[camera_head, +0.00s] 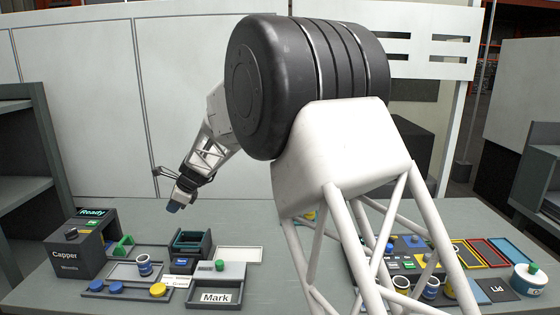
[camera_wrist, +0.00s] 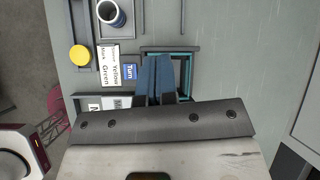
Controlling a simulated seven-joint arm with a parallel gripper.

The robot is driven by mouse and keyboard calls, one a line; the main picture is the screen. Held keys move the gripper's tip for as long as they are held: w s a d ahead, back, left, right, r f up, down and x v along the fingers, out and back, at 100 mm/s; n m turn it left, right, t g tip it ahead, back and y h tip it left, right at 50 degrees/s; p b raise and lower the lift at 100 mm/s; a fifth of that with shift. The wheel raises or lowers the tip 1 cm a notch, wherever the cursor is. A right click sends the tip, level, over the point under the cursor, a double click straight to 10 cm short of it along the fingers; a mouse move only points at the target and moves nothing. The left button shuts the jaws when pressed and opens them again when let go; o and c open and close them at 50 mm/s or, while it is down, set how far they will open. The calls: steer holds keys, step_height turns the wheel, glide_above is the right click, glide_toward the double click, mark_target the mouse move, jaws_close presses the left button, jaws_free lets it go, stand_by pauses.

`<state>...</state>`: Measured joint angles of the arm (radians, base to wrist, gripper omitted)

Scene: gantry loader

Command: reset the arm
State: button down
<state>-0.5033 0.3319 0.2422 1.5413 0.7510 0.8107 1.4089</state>
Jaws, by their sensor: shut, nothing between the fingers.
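The same box (camera_head: 190,240) stands on the bench in the head view. My own arm covers the middle of the head view and hides part of the bench.
The Capper machine (camera_head: 80,245) stands at the left. Near it are a white cup with a dark band (camera_head: 144,266), a yellow cap (camera_head: 158,290) and the Mark station (camera_head: 216,297). At the right are coloured trays (camera_head: 490,252) and a green-topped jar (camera_head: 528,280).

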steer(key=s+d+r+n+h, duration=0.1)
steer(key=s+d+r+n, duration=0.4)
steer(key=d, duration=0.6)
steer(key=s+d+r+t+h, duration=0.1)
steer(key=s+d+r, duration=0.2)
steer(key=s+d, duration=0.55)
steer(key=s+d+r+n+h, duration=0.1)
steer(key=s+d+r+n, duration=0.3)
steer(key=d, duration=0.9)
steer(key=s+d+f+n+h, duration=0.1)
steer(key=s+d+f+n, duration=0.1)
steer(key=s+d, duration=0.5)
steer(key=s+d+f+n+h, duration=0.1)
steer(key=s+d, duration=0.6)
steer(key=s, duration=0.7)
steer(key=s+d+f+n+t+h, duration=0.1)
steer(key=s+d+f+n+h, duration=0.1)
steer(key=s+d, duration=0.5)
steer(key=s+n, duration=0.1)
steer(key=s, duration=0.3)
steer(key=shift+d+f+n, duration=0.2)
steer(key=shift+f+n, duration=0.1)
